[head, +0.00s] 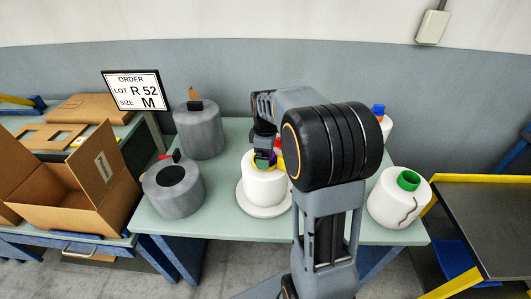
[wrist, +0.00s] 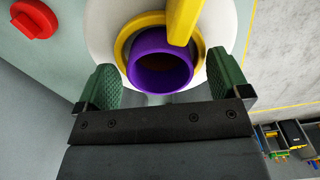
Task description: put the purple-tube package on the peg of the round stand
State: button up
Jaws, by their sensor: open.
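The purple-tube package is a white bobbin (head: 266,188) standing upright on the pale round stand (head: 246,207) near the middle of the table. Its purple tube (wrist: 160,62) shows in the wrist view with a yellow ring around it and a yellow bar (wrist: 184,18) reaching over its rim. My gripper (head: 264,156) is right above the package top. In the wrist view my gripper (wrist: 163,86) is open, with one green fingertip on each side of the tube and nothing between them but the tube. I cannot tell whether they touch it. The peg is hidden.
Grey packages (head: 198,132) (head: 172,188) stand on the table's left. White packages with a green tube (head: 408,180) and a blue tube (head: 378,110) stand on the right. A red knob (wrist: 36,18) shows in the wrist view. A cardboard box (head: 75,190) is left, a yellow-edged cart (head: 490,220) right.

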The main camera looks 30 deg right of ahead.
notch_tip(320, 180, up, 14)
dwell(0.6)
jog(key=shift+f, duration=0.1)
dwell(0.4)
